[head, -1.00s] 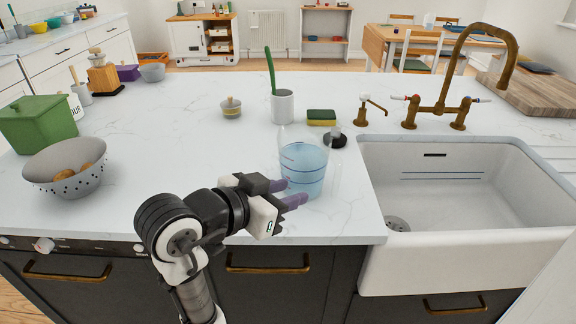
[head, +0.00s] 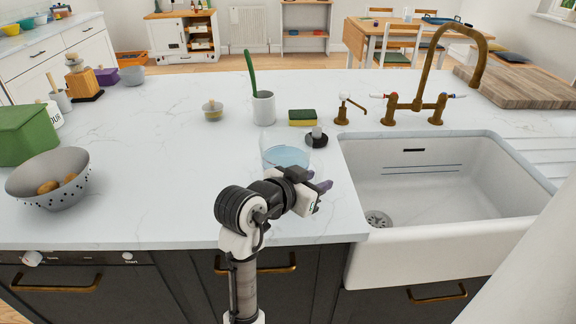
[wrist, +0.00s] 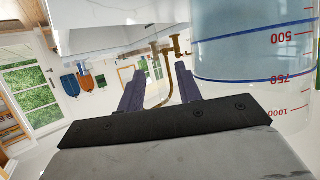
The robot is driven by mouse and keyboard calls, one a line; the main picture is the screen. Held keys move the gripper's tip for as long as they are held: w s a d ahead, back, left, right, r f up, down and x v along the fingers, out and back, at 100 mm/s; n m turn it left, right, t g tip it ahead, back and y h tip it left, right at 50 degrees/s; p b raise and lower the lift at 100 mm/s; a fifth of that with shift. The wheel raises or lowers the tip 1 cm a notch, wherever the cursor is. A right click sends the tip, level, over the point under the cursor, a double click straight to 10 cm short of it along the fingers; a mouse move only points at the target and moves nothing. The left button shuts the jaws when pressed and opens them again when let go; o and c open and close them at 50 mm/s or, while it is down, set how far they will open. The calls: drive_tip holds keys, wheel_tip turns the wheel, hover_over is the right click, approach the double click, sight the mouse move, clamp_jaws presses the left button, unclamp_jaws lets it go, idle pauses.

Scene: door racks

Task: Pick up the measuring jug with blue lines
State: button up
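The measuring jug (head: 285,157) stands upright on the white worktop, left of the sink. It is clear, with bluish contents or tint, and my arm hides its lower part in the head view. In the wrist view the jug (wrist: 240,50) fills the upper right, upside down, with blue lines and red numbers. My gripper (head: 319,181) is in front and to the right of the jug in the head view. In the wrist view its two purple fingers (wrist: 160,88) are apart with nothing between them. The jug is beside the fingers; I cannot tell whether they touch.
A black-and-grey round object (head: 316,138) and a sponge (head: 302,117) are just behind the jug. A white cup (head: 263,108) with a green handle stands further back. The sink (head: 440,185) and brass tap (head: 432,100) are right. A colander (head: 52,180) is far left; worktop between is clear.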

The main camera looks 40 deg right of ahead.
drive_tip(key=shift+d+f, duration=0.1)
drive_tip(key=shift+c, duration=0.2)
clamp_jaws()
idle(1.1)
